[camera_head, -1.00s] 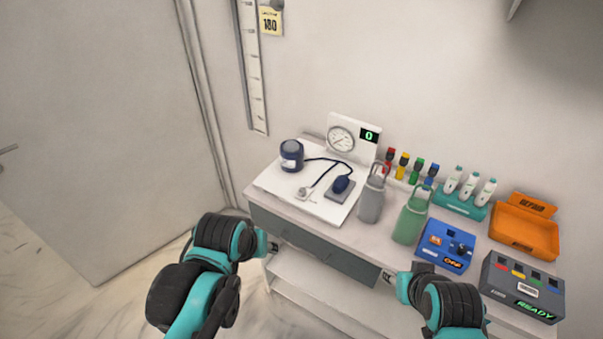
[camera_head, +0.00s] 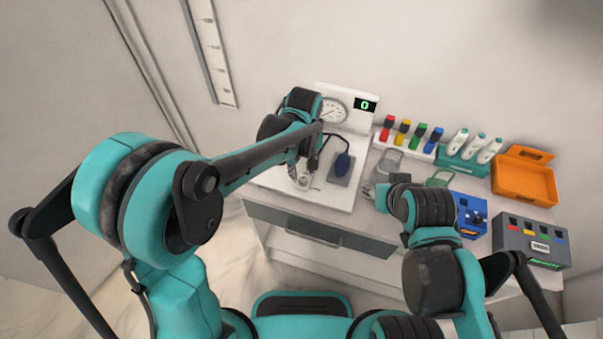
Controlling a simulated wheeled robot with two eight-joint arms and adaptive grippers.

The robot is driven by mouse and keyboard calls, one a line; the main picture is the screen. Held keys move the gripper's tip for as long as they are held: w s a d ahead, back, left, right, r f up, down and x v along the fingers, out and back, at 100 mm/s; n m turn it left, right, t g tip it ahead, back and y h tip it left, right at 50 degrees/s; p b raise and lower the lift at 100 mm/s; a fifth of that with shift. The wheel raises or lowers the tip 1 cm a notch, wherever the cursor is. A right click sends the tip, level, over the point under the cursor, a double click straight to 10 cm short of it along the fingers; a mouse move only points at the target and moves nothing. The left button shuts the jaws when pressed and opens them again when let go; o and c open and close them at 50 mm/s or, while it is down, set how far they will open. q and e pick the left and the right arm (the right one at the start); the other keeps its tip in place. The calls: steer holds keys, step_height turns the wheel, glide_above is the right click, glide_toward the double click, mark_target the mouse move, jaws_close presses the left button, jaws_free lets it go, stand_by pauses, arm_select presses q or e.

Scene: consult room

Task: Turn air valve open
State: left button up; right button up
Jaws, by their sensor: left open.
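A blood-pressure set stands on a white board (camera_head: 330,203) on the table. A small pale and metal fitting, which looks like the air valve (camera_head: 304,181), lies on the board. A dark tube runs from it. The dark blue bulb (camera_head: 342,164) rests on a grey pad to its right. My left gripper (camera_head: 293,172) points down just left of the fitting and is open; I cannot tell whether it touches it. My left arm hides the cuff. My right gripper (camera_head: 371,192) is at the table's front, right of the board; its jaws are too small to read.
The gauge panel (camera_head: 335,112) with a display reading 0 stands behind. Coloured bottles (camera_head: 405,130), white-topped items in a teal rack (camera_head: 463,160), an orange case (camera_head: 524,178), a blue box (camera_head: 470,213) and a grey box (camera_head: 530,240) fill the right. Grey and green containers are partly hidden by my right arm.

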mark_target(303, 179)
arm_select(q)
step_height(303, 179, down, 4)
steer(key=shift+w+b, duration=0.15)
steer(key=shift+b, duration=0.3)
steer(key=shift+f, duration=0.3)
jaws_close()
